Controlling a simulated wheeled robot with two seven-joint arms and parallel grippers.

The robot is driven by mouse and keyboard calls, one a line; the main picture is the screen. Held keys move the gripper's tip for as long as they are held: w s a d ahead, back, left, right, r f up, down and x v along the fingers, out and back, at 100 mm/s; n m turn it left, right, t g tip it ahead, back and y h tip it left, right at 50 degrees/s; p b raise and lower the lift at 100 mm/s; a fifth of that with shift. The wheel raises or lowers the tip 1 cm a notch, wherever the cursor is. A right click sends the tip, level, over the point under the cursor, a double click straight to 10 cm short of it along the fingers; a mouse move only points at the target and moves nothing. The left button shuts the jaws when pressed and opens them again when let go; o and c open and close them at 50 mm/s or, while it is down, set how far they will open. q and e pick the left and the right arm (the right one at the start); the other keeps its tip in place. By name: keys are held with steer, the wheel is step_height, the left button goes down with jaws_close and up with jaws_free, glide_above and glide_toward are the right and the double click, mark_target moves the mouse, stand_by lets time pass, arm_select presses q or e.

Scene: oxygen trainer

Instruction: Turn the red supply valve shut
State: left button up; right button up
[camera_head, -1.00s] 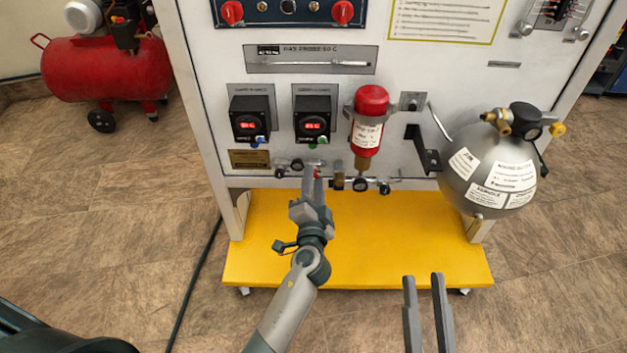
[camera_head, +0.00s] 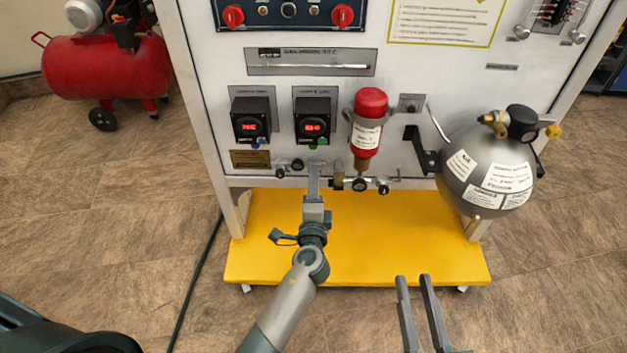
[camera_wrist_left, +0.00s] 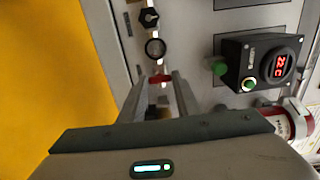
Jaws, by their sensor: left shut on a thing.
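The red supply valve (camera_wrist_left: 160,79) shows as a small red piece between the finger ends of my left gripper (camera_wrist_left: 161,84) in the left wrist view. The gripper is shut on it. In the head view my left gripper (camera_head: 314,168) reaches the pipe row low on the white panel (camera_head: 215,110), and its fingers hide the valve. How far the valve is turned cannot be seen. My right gripper (camera_head: 413,279) is at the bottom of the head view, open and empty, in front of the yellow base (camera_head: 390,240).
A red-topped filter (camera_head: 368,130) hangs just right of my left gripper. Two black display boxes (camera_head: 250,120) are above it. A grey sphere tank (camera_head: 487,172) is mounted at the right. A round gauge (camera_wrist_left: 155,47) sits beyond the fingers in the wrist view.

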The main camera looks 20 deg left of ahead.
arm_select(q)
steer(key=o, duration=1)
steer(key=shift+o, duration=0.2)
steer(key=b+v, duration=0.1)
steer(key=v, duration=1.6)
steer(key=shift+s, duration=0.2)
arm_select(e)
steer(key=shift+s+a+r+t+y, duration=0.15)
steer(key=shift+s+r+t, duration=0.25)
steer(key=shift+r, duration=0.3)
steer(key=shift+s+d+r+t+y, duration=0.1)
steer(key=shift+s+r+t+y, duration=0.15)
steer(key=shift+r+t, duration=0.4)
steer(key=shift+s+a+r+t+y, duration=0.1)
steer(key=shift+s+r+t, duration=0.25)
steer(key=shift+r, duration=0.45)
arm_select(q)
steer(key=shift+d, duration=0.1)
